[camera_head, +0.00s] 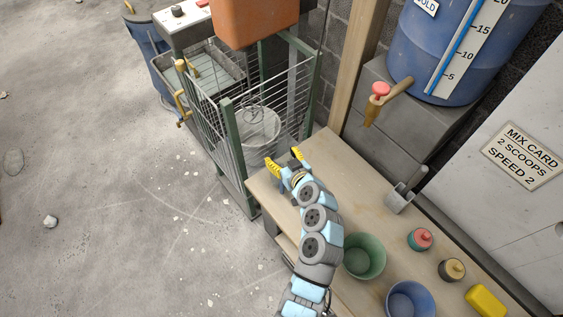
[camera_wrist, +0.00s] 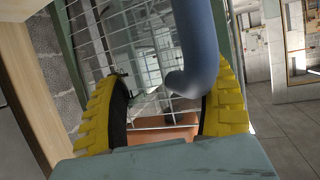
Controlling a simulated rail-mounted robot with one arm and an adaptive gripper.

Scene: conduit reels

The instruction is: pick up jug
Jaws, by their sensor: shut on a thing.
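My gripper (camera_head: 283,160), with yellow ribbed fingers, is over the far left end of the wooden bench, beside the wire cage. In the wrist view a smooth blue curved piece, seemingly the jug's handle (camera_wrist: 200,50), comes down from the top edge between the two fingers (camera_wrist: 168,85). It lies against the right finger; a gap shows toward the left one. My gripper is shut on it. The rest of the jug is outside the wrist view. In the head view the gripper and arm hide most of it, and I cannot make out its body.
The wooden bench (camera_head: 345,175) holds a green bucket (camera_head: 364,257), a blue bucket (camera_head: 408,301), two small lidded pots, a yellow block (camera_head: 486,300) and a grey scoop (camera_head: 405,192). The wire cage (camera_head: 225,125) holds a pale bucket. A blue barrel with a tap (camera_head: 379,97) stands behind.

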